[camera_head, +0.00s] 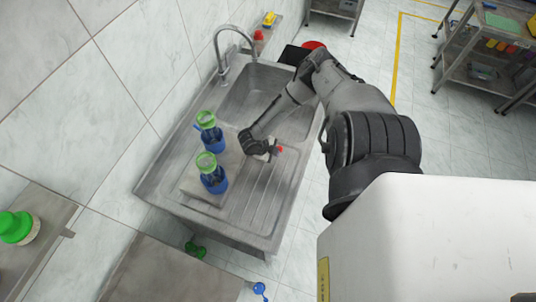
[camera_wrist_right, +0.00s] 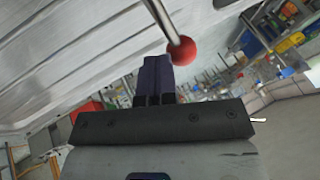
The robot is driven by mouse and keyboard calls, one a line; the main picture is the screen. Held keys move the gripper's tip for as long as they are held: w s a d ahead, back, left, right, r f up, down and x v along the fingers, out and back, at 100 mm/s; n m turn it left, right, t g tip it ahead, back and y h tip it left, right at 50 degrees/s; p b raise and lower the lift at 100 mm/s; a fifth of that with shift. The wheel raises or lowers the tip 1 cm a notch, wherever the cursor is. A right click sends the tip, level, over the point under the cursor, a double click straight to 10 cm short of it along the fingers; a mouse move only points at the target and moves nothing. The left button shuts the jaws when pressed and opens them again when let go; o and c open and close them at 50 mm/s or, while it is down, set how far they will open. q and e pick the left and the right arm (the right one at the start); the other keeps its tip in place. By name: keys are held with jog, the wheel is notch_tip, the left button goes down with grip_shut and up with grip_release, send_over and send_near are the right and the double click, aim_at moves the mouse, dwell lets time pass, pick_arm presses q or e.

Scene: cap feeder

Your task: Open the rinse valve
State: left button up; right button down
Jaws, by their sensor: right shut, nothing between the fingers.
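A metal rod ending in a red ball knob (camera_wrist_right: 182,51) comes down from the top of the right wrist view; it looks like the valve's lever. A small red spot (camera_head: 280,149) in the head view, by my right gripper above the sink, appears to be the same knob. My right gripper (camera_head: 270,151) is shut and empty. Its dark fingers (camera_wrist_right: 157,72) are just left of and below the knob in the wrist view; I cannot tell whether they touch it. The valve body is not clearly visible. My left gripper is not in view.
The steel sink (camera_head: 160,190) has a tall curved faucet (camera_head: 219,58) at its back. Two blue bottles with green tops, one nearer (camera_head: 213,180) and one farther (camera_head: 210,137), stand left of my right gripper. A shelf rack (camera_head: 470,60) stands far right.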

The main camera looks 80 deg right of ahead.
jog(key=shift+s+d+n+h, duration=0.2)
jog(key=shift+d+n+h, duration=0.2)
jog(key=shift+n, duration=0.2)
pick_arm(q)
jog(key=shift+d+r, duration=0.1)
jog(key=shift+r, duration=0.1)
pick_arm(e)
jog(key=shift+s+d, duration=0.1)
jog(key=shift+d, duration=0.25)
pick_arm(q)
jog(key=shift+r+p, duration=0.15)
jog(key=shift+p, duration=0.15)
pick_arm(e)
jog(key=shift+r, duration=0.15)
